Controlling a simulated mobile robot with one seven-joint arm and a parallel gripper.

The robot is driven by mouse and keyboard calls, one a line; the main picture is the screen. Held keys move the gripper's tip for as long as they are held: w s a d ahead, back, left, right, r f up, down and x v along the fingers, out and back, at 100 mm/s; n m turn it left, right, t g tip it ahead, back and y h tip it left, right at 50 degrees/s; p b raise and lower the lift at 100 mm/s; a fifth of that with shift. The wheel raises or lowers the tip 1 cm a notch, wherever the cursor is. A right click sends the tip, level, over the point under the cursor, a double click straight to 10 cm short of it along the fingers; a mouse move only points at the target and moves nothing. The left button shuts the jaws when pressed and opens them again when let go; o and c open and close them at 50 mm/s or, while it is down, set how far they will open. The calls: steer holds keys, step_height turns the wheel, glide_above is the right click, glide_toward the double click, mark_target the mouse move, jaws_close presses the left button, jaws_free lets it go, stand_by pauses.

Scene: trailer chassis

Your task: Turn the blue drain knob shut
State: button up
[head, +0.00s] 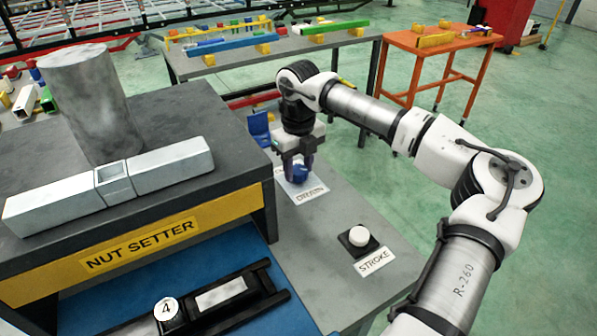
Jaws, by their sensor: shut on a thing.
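The blue drain knob (301,173) stands on the grey bench beside the nut setter, above a white label (308,194) reading DRAIN. My gripper (299,168) points down from above and is shut on the knob, with its dark fingers around it. The fingers hide part of the knob, so I cannot tell which way it is turned.
A white STROKE button (358,236) sits nearer on the same bench. The nut setter block (140,232) with a grey cylinder (92,105) stands left. A blue part (259,128) is just behind my gripper. An orange table (445,45) stands at the back right.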

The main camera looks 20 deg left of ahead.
mark_target(298, 169)
steer(key=n+b, duration=0.1)
steer(key=n, duration=0.5)
steer(key=shift+b, duration=0.35)
steer(key=n, duration=0.6)
steer(key=shift+n, duration=0.4)
steer(key=n, duration=1.2)
steer(key=shift+n, duration=0.4)
steer(key=o, duration=1)
steer(key=shift+r, duration=0.1)
step_height(298, 169, up, 14)
steer(key=shift+f+b, duration=0.15)
steer(key=shift+b, duration=0.45)
